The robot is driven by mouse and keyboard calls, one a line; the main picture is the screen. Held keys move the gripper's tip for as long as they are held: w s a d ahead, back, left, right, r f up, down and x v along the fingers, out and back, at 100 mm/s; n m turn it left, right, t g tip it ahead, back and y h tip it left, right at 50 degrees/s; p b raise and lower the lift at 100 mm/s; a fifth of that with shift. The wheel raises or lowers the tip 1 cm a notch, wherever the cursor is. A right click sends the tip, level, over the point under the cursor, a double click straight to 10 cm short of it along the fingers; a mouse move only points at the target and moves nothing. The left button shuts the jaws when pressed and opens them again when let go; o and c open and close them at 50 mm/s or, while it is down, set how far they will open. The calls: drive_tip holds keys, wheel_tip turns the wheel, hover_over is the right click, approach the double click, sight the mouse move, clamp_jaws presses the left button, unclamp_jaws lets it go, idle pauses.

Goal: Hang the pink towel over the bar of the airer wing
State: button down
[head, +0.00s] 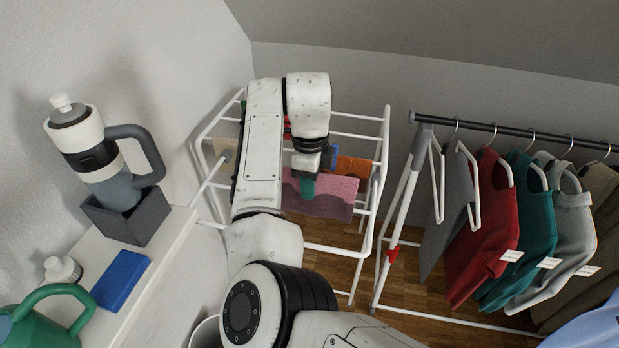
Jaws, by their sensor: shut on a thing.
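The pink towel (332,196) hangs in front of the white airer (386,145), spread out flat below my gripper. My gripper (307,186), with a teal tip, points down and is shut on the pink towel near its upper left part. The towel overlaps the airer's bars in this view. I cannot tell whether it touches the wing's bar. My arm hides much of the airer's left and middle, and the towel's far side is hidden.
An orange cloth (352,167) hangs behind the towel on the airer. At right stands a clothes rail (480,125) with several garments. At left, a shelf (177,232) holds a grey and white bottle (98,160), a blue box (121,280) and a green watering can (45,325).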

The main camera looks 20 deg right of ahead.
sight(310, 208)
drive_tip(key=shift+f+b, duration=1.45)
drive_tip(key=shift+f, duration=2.85)
drive_tip(key=c, duration=0.8)
unclamp_jaws()
